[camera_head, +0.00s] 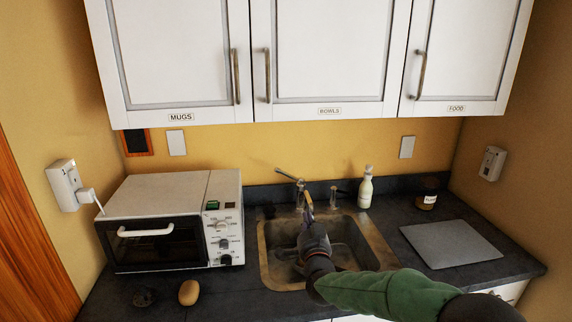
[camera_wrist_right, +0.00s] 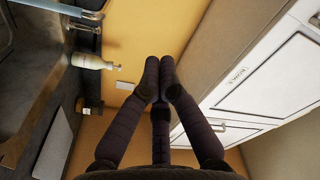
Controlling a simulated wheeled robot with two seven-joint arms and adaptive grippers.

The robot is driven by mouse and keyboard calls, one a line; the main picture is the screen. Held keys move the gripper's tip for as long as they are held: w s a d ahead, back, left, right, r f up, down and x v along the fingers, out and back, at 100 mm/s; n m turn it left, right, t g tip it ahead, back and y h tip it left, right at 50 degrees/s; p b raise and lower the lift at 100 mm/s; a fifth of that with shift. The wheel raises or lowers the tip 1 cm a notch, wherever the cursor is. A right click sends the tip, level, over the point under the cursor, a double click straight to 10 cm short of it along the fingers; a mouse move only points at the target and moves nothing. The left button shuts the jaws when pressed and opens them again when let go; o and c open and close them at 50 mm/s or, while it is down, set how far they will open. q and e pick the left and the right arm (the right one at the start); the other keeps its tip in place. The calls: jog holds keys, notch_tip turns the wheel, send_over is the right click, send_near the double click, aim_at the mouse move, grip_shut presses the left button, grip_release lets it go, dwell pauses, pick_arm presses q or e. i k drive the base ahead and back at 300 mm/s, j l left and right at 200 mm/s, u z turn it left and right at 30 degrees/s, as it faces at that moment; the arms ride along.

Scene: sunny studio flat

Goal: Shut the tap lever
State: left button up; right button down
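The tap (camera_head: 300,187) stands behind the sink in the head view. A thin metal arm, which looks like its lever, slants from its top up to the left. A short separate fixture (camera_head: 335,190) stands just right of it. My right gripper (camera_head: 308,204) is over the sink, in front of the tap and partly covering it; contact cannot be told. In the wrist view the right gripper's fingers (camera_wrist_right: 160,66) meet at their tips with nothing seen between them. A pale metal bar (camera_wrist_right: 52,8) of the tap shows at the top left there. My left gripper is out of view.
A white bottle (camera_head: 366,188) stands right of the tap, and a jar (camera_head: 427,192) farther right. A grey board (camera_head: 450,245) lies on the right counter. Wall cupboards (camera_head: 320,50) hang above.

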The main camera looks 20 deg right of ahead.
aim_at(300, 180)
jog(key=i+l, duration=0.2)
jog(key=i, duration=0.2)
jog(key=i+l, duration=0.2)
jog(key=i, duration=0.2)
